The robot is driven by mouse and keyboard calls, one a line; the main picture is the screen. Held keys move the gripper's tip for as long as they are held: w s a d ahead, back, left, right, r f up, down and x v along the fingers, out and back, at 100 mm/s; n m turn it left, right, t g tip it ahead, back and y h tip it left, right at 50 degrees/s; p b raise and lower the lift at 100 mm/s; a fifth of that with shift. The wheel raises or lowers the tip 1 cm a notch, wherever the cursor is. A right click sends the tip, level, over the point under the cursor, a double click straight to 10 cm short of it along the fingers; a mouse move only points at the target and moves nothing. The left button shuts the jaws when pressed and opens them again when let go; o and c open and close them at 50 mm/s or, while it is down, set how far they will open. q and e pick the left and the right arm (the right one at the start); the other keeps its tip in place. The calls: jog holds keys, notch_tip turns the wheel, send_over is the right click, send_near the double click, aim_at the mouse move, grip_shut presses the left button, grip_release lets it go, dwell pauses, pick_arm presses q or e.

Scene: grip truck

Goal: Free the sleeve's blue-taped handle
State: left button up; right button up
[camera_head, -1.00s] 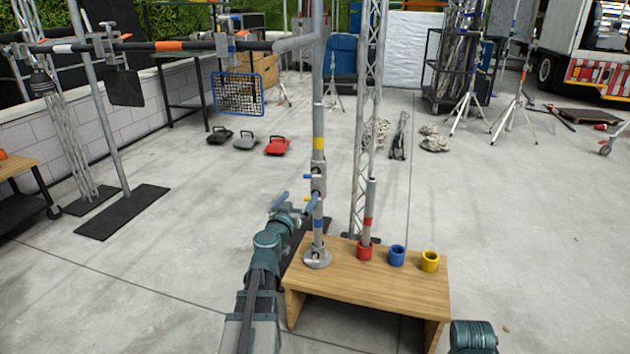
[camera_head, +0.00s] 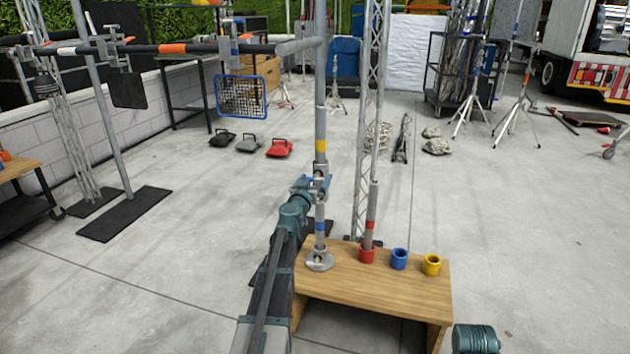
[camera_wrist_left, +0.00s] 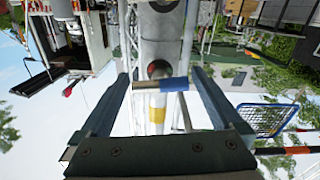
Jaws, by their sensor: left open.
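A grey upright pole (camera_head: 321,110) carries a metal sleeve (camera_head: 320,199), partly hidden by my left gripper (camera_head: 312,184) in the head view. In the left wrist view, the blue-taped handle (camera_wrist_left: 174,84) is a short crossbar on the sleeve, bare metal at one end and blue tape at the other. It lies crosswise between the two spread fingers of my left gripper (camera_wrist_left: 160,77), with a visible gap by the left finger. Contact with the right finger is unclear. The pole's yellow band (camera_wrist_left: 157,115) shows beside it. My right gripper is out of view.
The pole's round foot (camera_head: 319,262) stands on a wooden bench (camera_head: 385,290). A shorter red-banded tube stands in a red cup (camera_head: 367,254), beside blue (camera_head: 399,259) and yellow (camera_head: 432,264) cups. A lattice truss (camera_head: 368,120) rises close behind.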

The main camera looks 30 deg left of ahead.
pick_arm(q)
jog(key=c, duration=1.3)
